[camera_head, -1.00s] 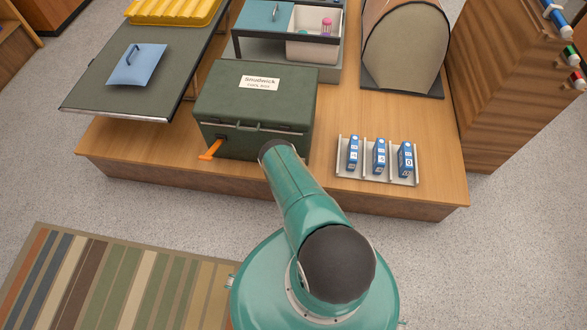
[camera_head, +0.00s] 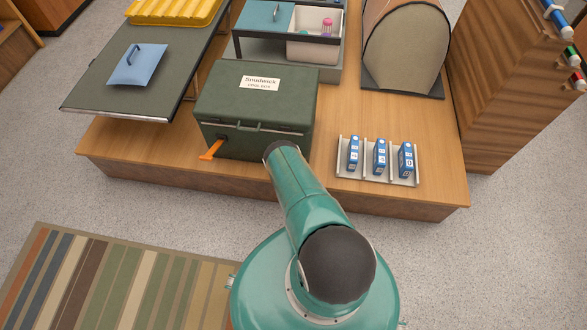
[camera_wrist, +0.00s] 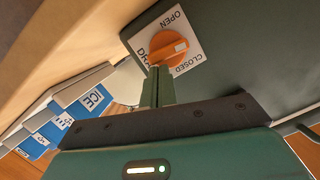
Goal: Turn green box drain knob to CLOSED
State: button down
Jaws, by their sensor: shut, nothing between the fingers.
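The green box (camera_head: 254,108) stands shut on the wooden platform in the head view, with a white name label on its lid. It also fills the right of the wrist view (camera_wrist: 240,60). Its orange drain knob (camera_wrist: 165,52) sits on a white plate (camera_wrist: 190,38) lettered OPEN, CLOSED and DRAIN. The knob's pale mark faces right in the picture, between OPEN and CLOSED and nearer CLOSED. My gripper (camera_wrist: 158,72) is shut and empty, with its tips just below the knob; I cannot tell whether they touch. The knob and my fingertips are hidden in the head view.
An orange lever (camera_head: 211,149) juts from the box's lower left front. A white rack (camera_head: 391,179) of blue ice packs (camera_head: 379,155) stands to the right, also near my gripper in the wrist view. A dark table (camera_head: 110,88) is at the left.

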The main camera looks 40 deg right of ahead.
jog(key=shift+f, duration=0.1)
jog(key=shift+s+d+f, duration=0.1)
jog(key=shift+s+f, duration=0.05)
jog(key=shift+f, duration=0.05)
dwell(1.7)
jog(key=shift+r, duration=0.15)
dwell(0.6)
